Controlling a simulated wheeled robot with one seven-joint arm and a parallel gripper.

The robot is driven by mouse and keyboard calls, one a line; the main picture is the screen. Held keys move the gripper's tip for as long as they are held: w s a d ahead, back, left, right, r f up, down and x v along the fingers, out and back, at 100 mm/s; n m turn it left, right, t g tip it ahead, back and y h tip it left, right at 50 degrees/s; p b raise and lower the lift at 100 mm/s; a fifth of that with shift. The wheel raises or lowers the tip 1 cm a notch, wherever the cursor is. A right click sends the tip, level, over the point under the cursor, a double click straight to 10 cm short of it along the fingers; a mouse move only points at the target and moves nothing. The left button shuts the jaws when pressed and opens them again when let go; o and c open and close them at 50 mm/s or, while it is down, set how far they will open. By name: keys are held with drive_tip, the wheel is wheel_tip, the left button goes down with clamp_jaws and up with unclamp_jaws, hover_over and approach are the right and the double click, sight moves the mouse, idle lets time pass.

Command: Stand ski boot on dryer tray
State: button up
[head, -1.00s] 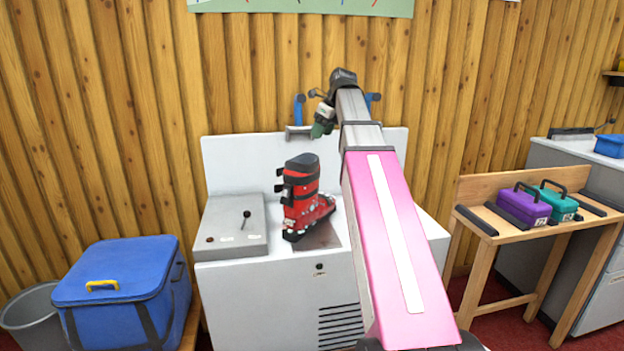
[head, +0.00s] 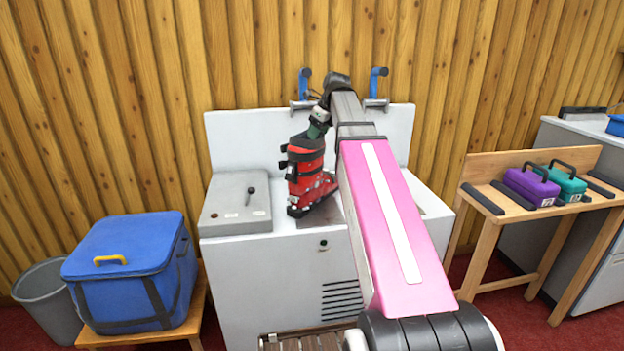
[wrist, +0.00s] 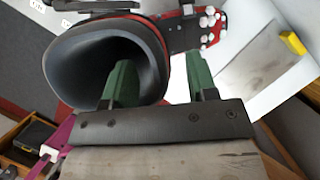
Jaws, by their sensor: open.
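The red and black ski boot (head: 305,178) stands roughly upright on the white bench, its toe pointing right. A grey metal plate (head: 322,217), probably the dryer tray, lies at its foot; I cannot tell how much of the sole rests on it. My gripper (head: 317,131) points down at the boot's top. In the wrist view, my gripper (wrist: 160,62) is open. One green finger reaches over the dark cuff opening (wrist: 95,65) and the other is outside, with the cuff wall between them. Contact is not clear. The plate also shows in the wrist view (wrist: 262,68).
A grey panel with a black lever (head: 236,204) sits left of the boot. Blue-handled fixtures (head: 376,88) stand at the back. A blue cooler bag (head: 130,270) and grey bin (head: 48,300) are at left. A wooden table (head: 520,215) with purple and teal cases is at right.

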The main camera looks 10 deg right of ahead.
drive_tip(key=shift+x, duration=1.05)
drive_tip(key=shift+c, duration=0.4)
clamp_jaws()
drive_tip(key=shift+d, duration=0.1)
